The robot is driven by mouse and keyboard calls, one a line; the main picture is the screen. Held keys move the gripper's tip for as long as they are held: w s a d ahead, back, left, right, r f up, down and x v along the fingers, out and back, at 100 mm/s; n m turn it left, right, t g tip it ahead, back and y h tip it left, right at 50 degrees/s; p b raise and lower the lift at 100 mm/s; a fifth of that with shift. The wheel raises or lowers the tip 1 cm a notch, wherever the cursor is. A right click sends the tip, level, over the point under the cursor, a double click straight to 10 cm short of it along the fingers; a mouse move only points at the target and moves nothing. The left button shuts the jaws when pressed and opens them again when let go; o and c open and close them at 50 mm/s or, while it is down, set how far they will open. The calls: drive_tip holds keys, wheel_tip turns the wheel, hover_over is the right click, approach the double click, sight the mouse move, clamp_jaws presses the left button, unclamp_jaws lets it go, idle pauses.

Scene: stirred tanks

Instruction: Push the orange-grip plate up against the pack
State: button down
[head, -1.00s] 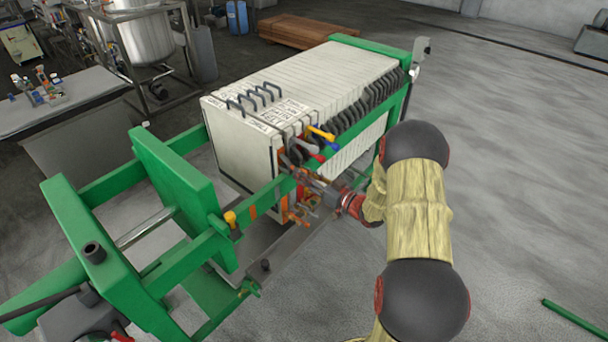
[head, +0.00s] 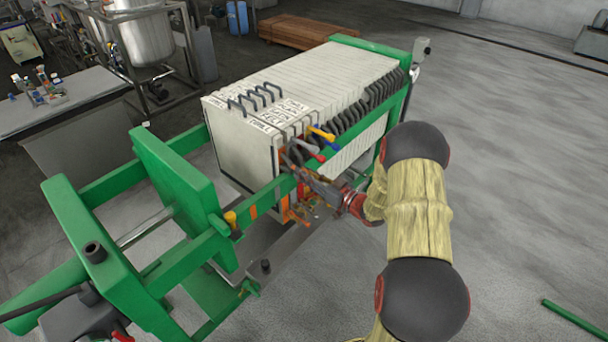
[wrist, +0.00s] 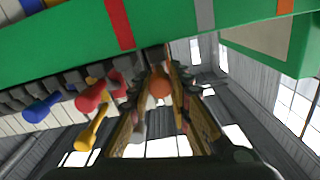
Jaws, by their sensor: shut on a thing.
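The pack (head: 330,75) is a row of white plates hanging in a green frame. At its near end is a white plate face (head: 240,165); I cannot tell in the head view whether this is the orange-grip plate. In the wrist view the round orange grip (wrist: 159,84) sits between the fingers of my gripper (wrist: 158,98), which is shut on it. In the head view my gripper (head: 302,176) reaches in at the green side rail beside the near plates. The orange grip is hidden there, and any gap behind its plate is too small to tell.
Yellow (wrist: 90,130), red (wrist: 90,97) and blue (wrist: 42,108) grips stick out close beside my fingers. The green side rail (wrist: 170,30) runs right by them. A green press plate (head: 175,195) stands at left, with open space between it and the white plates.

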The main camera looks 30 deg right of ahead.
drive_tip(key=shift+w+d+r, duration=0.1)
drive_tip(key=shift+w+d, duration=0.1)
drive_tip(key=shift+d, duration=0.35)
drive_tip(key=c, duration=1.6)
unclamp_jaws()
drive_tip(key=shift+w+d, duration=0.1)
drive_tip(key=shift+d, duration=0.1)
drive_tip(key=shift+c, duration=0.2)
drive_tip(key=shift+a, duration=0.1)
drive_tip(key=shift+v, duration=6.1)
